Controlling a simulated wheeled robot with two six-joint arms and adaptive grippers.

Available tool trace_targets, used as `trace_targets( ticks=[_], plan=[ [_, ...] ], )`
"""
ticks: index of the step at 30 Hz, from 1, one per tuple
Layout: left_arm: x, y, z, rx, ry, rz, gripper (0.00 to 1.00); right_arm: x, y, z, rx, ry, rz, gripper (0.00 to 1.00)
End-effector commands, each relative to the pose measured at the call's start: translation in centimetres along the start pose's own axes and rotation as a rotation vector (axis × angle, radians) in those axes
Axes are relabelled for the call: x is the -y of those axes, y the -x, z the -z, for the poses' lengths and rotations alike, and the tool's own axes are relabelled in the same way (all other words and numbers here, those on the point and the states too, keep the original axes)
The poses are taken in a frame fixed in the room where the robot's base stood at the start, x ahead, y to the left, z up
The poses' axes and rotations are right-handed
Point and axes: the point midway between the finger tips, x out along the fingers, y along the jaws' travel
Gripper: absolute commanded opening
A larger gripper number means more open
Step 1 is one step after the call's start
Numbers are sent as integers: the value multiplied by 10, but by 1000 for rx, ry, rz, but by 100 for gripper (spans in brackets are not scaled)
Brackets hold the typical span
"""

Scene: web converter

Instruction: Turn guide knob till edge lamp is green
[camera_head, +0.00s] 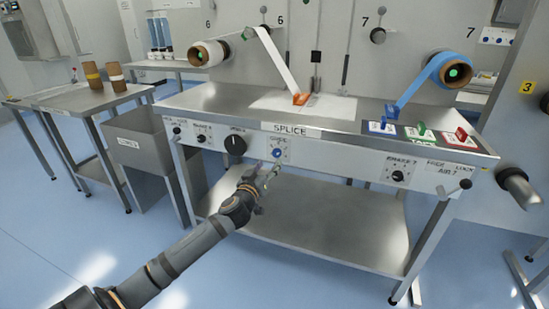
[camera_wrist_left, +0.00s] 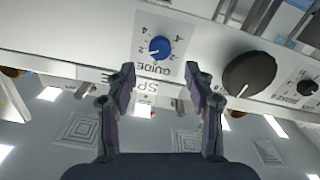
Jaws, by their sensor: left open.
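The blue guide knob (camera_head: 277,153) is on the front panel of the splice table, under the SPLICE label. It also shows upside down in the left wrist view (camera_wrist_left: 159,47), on a white plate with a number scale and the word GUIDE. My left gripper (camera_head: 269,172) is in front of the panel, close to the knob. In the left wrist view its open fingers (camera_wrist_left: 160,82) are apart and empty, and the knob shows beyond the gap between them. I cannot make out an edge lamp in either view. My right gripper is not in view.
A larger black knob (camera_head: 235,145) is left of the guide knob on the panel. Another black knob (camera_head: 398,176) is farther right. A white web roll (camera_head: 207,53) and a blue roll (camera_head: 457,70) hang above the splice table (camera_head: 330,130). A grey bin (camera_head: 140,143) stands left.

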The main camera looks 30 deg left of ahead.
Motion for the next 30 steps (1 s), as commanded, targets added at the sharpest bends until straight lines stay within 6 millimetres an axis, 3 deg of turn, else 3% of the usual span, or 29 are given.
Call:
trace_targets(
  ticks=[3, 9, 21, 30],
  plan=[
    [0, -28, 2, -2, 7, 3, 54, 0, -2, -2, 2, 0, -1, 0],
    [0, -61, 1, 0, 2, 2, 54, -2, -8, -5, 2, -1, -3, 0],
    [0, -73, -1, 1, -3, 0, 54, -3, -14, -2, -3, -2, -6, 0],
    [0, -73, 0, 1, -3, 0, 14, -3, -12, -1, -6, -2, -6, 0]
  ],
)
